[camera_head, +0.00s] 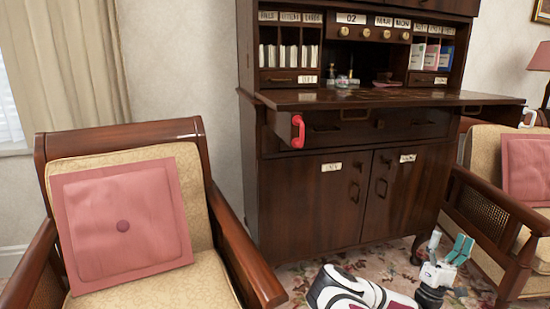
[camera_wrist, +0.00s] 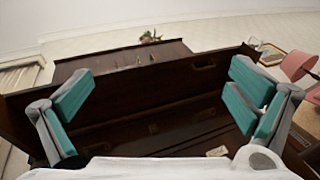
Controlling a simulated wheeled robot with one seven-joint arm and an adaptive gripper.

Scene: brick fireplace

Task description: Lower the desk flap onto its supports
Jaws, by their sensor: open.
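The dark wooden desk flap (camera_head: 375,97) is down and looks level in the head view. The left support (camera_head: 278,122), with a red pull at its front end, sticks out beneath the flap's left end. The right support (camera_head: 525,111), with a white pull, sticks out at its right end. I cannot tell whether the flap touches both. My gripper (camera_head: 449,245) is open and empty, low in front of the cabinet doors and below the flap. In the wrist view its teal fingers (camera_wrist: 160,88) are spread wide, with dark cabinet wood beyond them.
An armchair with a pink cushion (camera_head: 123,220) stands at the left; another armchair (camera_head: 515,185) is close at the right. Small items (camera_head: 342,80) stand inside the desk. A black, white and magenta object (camera_head: 362,290) is at the bottom. Patterned rug (camera_head: 300,278) covers the floor.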

